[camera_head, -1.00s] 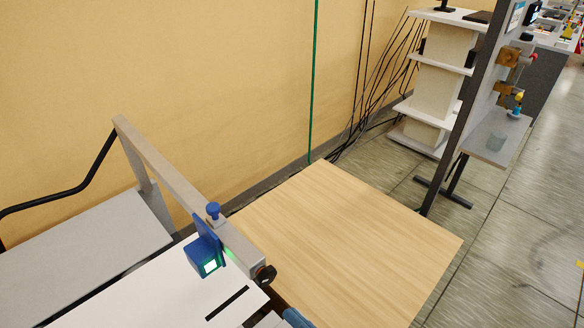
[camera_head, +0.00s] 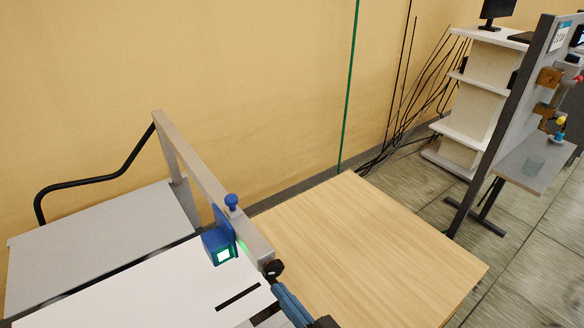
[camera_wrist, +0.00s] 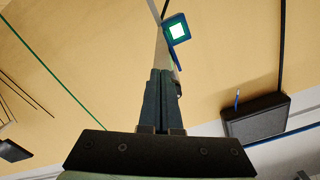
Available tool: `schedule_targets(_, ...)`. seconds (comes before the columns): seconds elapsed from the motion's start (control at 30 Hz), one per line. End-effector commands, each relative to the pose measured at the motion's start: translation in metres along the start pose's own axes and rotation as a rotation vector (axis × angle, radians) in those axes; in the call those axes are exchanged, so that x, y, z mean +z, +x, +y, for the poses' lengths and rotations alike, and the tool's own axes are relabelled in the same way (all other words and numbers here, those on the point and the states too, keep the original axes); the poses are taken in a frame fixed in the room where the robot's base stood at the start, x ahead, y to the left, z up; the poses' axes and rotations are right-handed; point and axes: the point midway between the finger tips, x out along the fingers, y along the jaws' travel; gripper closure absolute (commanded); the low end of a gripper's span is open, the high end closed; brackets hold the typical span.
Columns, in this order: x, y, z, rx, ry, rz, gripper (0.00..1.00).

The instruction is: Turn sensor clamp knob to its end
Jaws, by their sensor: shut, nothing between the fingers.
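A blue sensor block (camera_head: 219,245) with a lit, pale green-white face is mounted on a grey rail (camera_head: 205,185). A blue knob (camera_head: 231,201) stands on top beside the rail. A black round knob (camera_head: 273,269) sits at the rail's near end. I cannot tell which knob is the clamp knob. My gripper (camera_head: 278,287) is just below the black knob; I cannot tell if it touches. In the wrist view my gripper (camera_wrist: 161,72) has its fingers together and empty, with the sensor block (camera_wrist: 176,28) beyond the tips.
A white sheet (camera_head: 160,290) lies below the sensor, with a dark slot in it. A wooden surface (camera_head: 380,240) is to the right and clear. A grey panel (camera_head: 100,240) and black bent bar lie left. A shelf (camera_head: 480,100) and a stand (camera_head: 500,130) are farther right.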

Motion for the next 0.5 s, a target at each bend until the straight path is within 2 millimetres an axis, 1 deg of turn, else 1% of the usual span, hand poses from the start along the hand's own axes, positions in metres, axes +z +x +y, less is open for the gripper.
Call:
schedule_targets(0.03,0.002,0.0044,0.001,-0.002,-0.002,0.0,1.0)
schedule_targets(0.2,0.0001,0.0106,0.0,-0.002,0.0,0.0,1.0)
schedule_targets(0.5,-0.0008,0.0107,-0.0002,0.0,0.0,0.0,1.0)
